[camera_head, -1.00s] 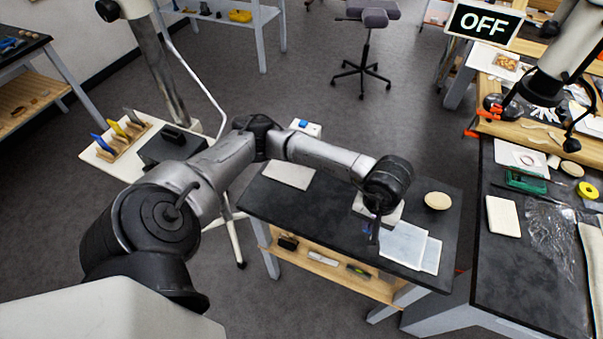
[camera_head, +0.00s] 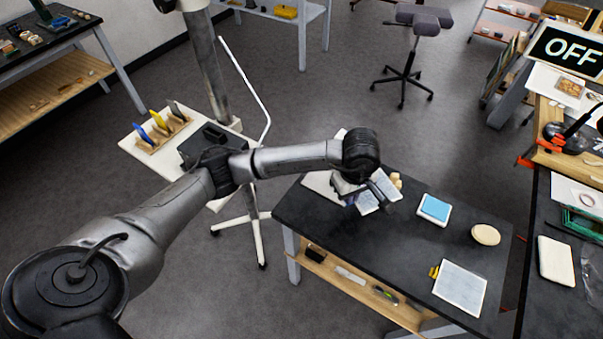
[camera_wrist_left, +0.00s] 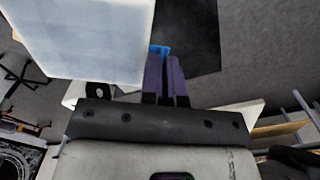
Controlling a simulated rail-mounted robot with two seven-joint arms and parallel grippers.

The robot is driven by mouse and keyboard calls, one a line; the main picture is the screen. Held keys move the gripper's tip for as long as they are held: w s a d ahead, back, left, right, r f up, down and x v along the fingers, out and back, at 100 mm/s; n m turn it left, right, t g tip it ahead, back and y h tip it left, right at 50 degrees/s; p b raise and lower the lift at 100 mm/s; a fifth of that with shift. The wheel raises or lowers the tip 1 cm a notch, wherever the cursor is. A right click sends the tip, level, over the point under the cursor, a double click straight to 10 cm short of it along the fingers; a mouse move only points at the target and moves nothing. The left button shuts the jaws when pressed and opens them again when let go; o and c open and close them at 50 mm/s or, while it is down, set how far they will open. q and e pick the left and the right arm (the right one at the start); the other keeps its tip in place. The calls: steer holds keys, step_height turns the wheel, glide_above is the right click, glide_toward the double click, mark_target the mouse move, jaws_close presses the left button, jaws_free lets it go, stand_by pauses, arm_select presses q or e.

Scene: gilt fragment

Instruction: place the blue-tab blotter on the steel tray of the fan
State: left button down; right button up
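My left gripper (camera_head: 376,190) is above the back-left part of the dark table. In the left wrist view, its purple fingers (camera_wrist_left: 166,78) are closed on a blue tab (camera_wrist_left: 160,49) beside a large pale sheet, the blotter (camera_wrist_left: 85,38). In the head view the blotter (camera_head: 388,185) shows in parts around the fingers, above the table. A pale flat plate (camera_head: 318,184) lies at the table's back left, partly hidden by my wrist; I cannot tell surely that it is the fan's steel tray. The fan itself is not clearly visible. My right gripper is out of view.
On the dark table (camera_head: 390,250) are a blotter with a yellow tab (camera_head: 460,287), a blue pad in a white dish (camera_head: 435,208) and a round cream dish (camera_head: 486,235). A white cart (camera_head: 145,158) stands left. The table's middle is clear.

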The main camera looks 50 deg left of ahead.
arm_select(q)
steer(key=shift+s+a+n, duration=0.15)
steer(key=shift+a+n, duration=0.2)
steer(key=shift+n, duration=0.55)
steer(key=shift+a+f, duration=0.25)
steer(key=a+f, duration=0.2)
steer(key=a, duration=0.1)
steer(key=a+f, duration=0.2)
steer(key=a, duration=0.2)
steer(key=s+a+f, duration=0.1)
steer(key=a+f, duration=0.1)
steer(key=a, duration=0.2)
steer(key=shift+f, duration=2.25)
steer(key=shift+f+b, duration=0.15)
steer(key=shift+b, duration=0.2)
steer(key=c, duration=1.4)
jaws_free()
steer(key=shift+o, duration=0.2)
